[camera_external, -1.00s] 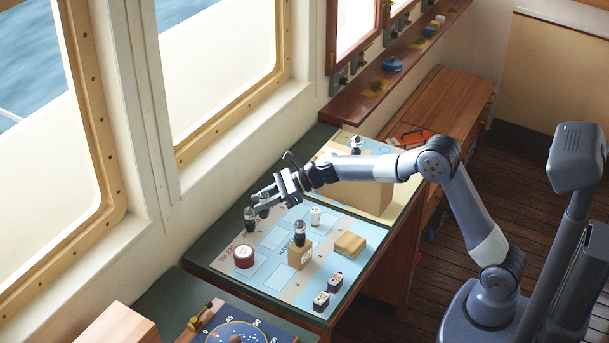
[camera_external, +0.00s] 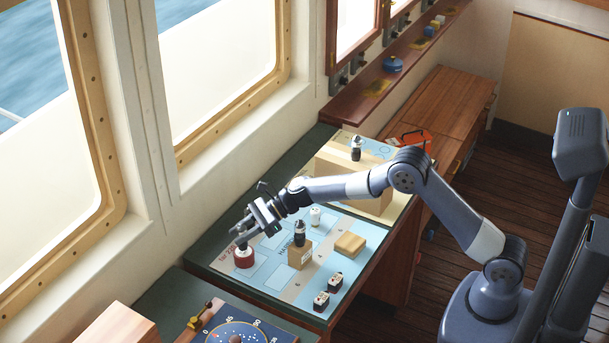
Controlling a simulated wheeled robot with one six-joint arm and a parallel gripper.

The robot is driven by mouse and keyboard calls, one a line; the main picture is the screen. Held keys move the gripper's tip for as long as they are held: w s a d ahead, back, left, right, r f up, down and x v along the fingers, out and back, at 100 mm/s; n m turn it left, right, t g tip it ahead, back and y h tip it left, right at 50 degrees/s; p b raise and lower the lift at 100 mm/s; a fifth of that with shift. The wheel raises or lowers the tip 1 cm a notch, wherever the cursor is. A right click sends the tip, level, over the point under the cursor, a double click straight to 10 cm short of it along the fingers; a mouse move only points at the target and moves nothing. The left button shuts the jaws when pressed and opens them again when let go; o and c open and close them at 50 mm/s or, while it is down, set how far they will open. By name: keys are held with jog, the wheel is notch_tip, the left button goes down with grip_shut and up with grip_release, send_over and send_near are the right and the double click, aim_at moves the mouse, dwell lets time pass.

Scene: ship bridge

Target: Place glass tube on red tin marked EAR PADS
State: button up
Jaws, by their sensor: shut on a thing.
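The red tin (camera_external: 244,260), round with a pale top, stands on the chart on the console's left part. Its lettering is too small to read. My gripper (camera_external: 247,231) is right above it, shut on a small dark tube (camera_external: 242,243), which I take as the glass tube. The tube is upright, its lower end at the tin's top. I cannot tell whether it touches. The fingers hide part of the tube.
A similar dark tube (camera_external: 299,232) stands on a small tan box (camera_external: 300,256) to the right. A tan block (camera_external: 350,244), a small white item (camera_external: 315,216) and two small dark boxes (camera_external: 321,301) are nearby. A large cardboard box (camera_external: 335,163) stands behind.

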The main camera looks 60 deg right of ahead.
jog(key=shift+f, duration=0.6)
jog(key=shift+f, duration=0.1)
jog(key=shift+f, duration=0.15)
jog(key=o, duration=1)
jog(key=shift+c, duration=0.2)
jog(key=shift+r, duration=0.2)
jog(key=shift+r, duration=0.15)
jog(key=b+v, duration=0.1)
jog(key=v, duration=0.1)
jog(key=shift+s+d, duration=0.15)
jog(key=shift+d, duration=0.2)
notch_tip(320, 180, up, 7)
jog(key=shift+b, duration=0.45)
jog(key=shift+s, duration=0.1)
